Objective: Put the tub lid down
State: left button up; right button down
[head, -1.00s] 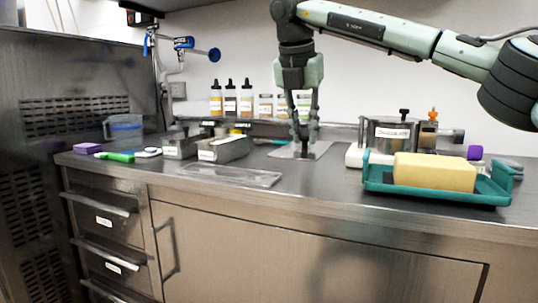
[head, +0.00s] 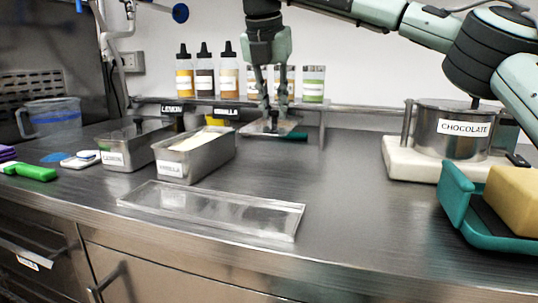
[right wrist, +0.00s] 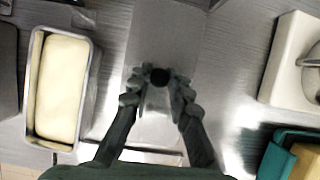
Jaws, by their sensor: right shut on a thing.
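The tub lid (head: 257,128) is a flat grey metal plate with a dark knob, near the back of the counter in the head view. My right gripper (head: 274,119) points down with its fingers shut on the knob. In the right wrist view the gripper (right wrist: 159,82) closes around the black knob (right wrist: 159,77), with the plate (right wrist: 178,35) flat beneath. I cannot tell whether the lid touches the counter. The open vanilla tub (head: 195,158) holds pale ice cream and stands left of the lid; it also shows in the right wrist view (right wrist: 92,85). My left gripper is out of view.
A clear tray or cover (head: 210,208) lies at the counter's front. Another metal tub (head: 135,148) stands left of the vanilla tub. A chocolate pot (head: 450,133) on a white base and a teal tray (head: 457,200) stand right. Bottles line the back ledge. The counter's middle is clear.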

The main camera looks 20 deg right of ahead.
aim_at(275, 124)
jog(key=f, duration=0.4)
jog(key=shift+s+f, duration=0.2)
jog(key=shift+f, duration=0.75)
notch_tip(275, 124, down, 3)
jog(key=shift+f, duration=0.1)
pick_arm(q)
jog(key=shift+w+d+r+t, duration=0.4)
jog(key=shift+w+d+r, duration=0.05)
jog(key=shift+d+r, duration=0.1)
pick_arm(e)
jog(key=shift+w, duration=0.1)
jog(key=c, duration=1.4)
grip_release()
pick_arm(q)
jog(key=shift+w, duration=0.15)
